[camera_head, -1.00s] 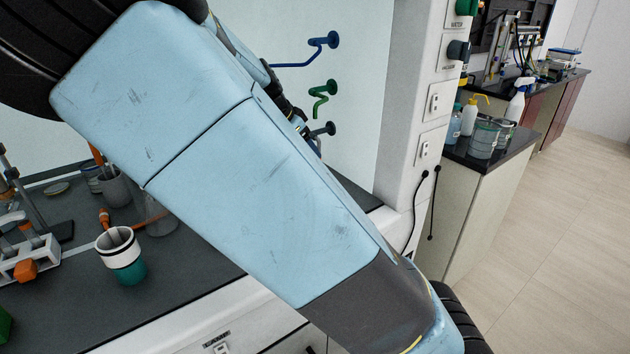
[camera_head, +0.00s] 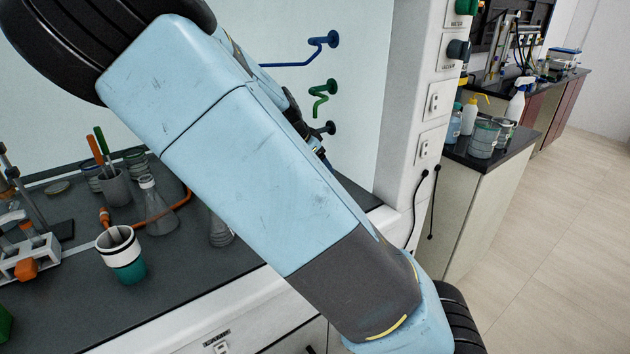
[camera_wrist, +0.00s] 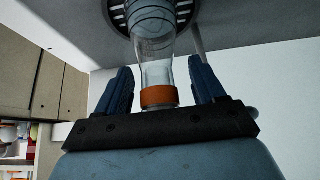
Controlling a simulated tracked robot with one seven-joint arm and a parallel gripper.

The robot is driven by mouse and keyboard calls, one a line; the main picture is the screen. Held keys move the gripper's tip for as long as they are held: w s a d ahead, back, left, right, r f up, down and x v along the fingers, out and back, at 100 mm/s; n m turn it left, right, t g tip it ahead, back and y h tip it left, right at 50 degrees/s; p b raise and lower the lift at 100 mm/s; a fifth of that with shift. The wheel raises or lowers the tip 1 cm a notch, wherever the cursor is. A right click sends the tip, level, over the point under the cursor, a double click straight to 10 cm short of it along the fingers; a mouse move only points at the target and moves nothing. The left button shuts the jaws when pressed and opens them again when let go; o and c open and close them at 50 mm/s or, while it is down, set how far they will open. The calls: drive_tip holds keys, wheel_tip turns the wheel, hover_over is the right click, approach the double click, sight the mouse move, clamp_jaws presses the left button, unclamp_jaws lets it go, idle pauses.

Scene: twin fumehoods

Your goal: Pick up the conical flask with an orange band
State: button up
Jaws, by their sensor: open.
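The conical flask with an orange band (camera_wrist: 159,97) shows in the wrist view, clear glass with the band around its neck. Its body widens toward the top of that picture, over a dark round slotted piece (camera_wrist: 122,14). My gripper (camera_wrist: 163,78) is open, with one dark blue finger on each side of the flask's neck. A gap shows on both sides, so neither finger seems to touch it. In the head view my arm hides the gripper, and I cannot make out the orange-banded flask there.
In the head view, a clear conical flask (camera_head: 157,212) stands on the dark worktop (camera_head: 190,275), and another glass vessel (camera_head: 221,232) is partly behind my arm. A white and green cup (camera_head: 121,255), a pen pot (camera_head: 115,187) and an orange hose (camera_head: 180,203) are nearby.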

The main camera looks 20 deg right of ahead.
drive_tip(key=shift+c, duration=0.5)
clamp_jaws()
drive_tip(key=shift+r, duration=0.55)
drive_tip(key=s+a, duration=0.2)
drive_tip(key=a, duration=0.9)
drive_tip(key=s+a, duration=0.3)
drive_tip(key=a, duration=0.8)
drive_tip(key=shift+s+r, duration=0.2)
drive_tip(key=c, duration=1.2)
unclamp_jaws()
drive_tip(key=shift+d, duration=2.95)
drive_tip(key=c, duration=1.2)
unclamp_jaws()
drive_tip(key=shift+s+a, duration=0.1)
drive_tip(key=shift+a, duration=0.5)
